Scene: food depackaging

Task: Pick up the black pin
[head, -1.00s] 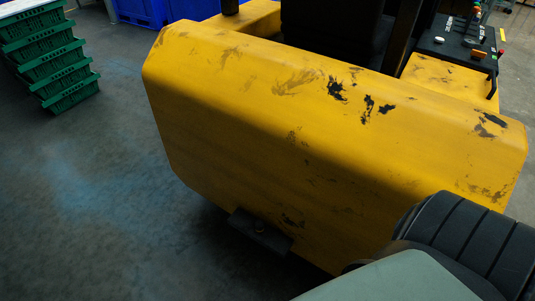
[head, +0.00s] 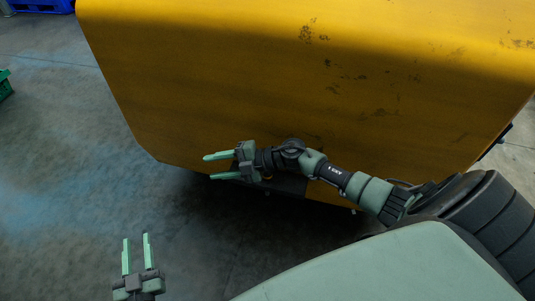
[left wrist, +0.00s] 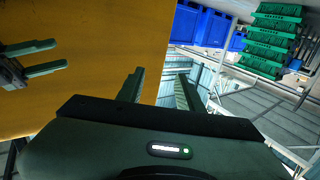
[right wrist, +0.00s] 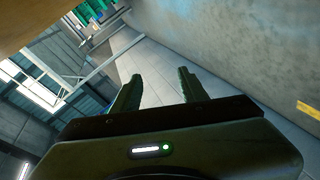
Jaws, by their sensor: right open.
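I cannot make out the black pin in any view now. A dark hitch plate (head: 290,186) shows at the bottom edge of the yellow vehicle (head: 380,100) in the head view, partly hidden behind my right arm. My right gripper (head: 209,167) is in front of the vehicle's lower edge, left of the plate, open with nothing between its fingers and pointing left. My left gripper (head: 136,238) is lower left over the floor, open and empty, fingers pointing up the picture. My right gripper also shows in the left wrist view (left wrist: 60,53).
Green crates (left wrist: 273,40) and blue bins (left wrist: 205,25) stand away from the vehicle in the left wrist view. The grey floor (head: 60,130) left of the vehicle is clear. The vehicle's yellow body is a large obstacle beside both arms.

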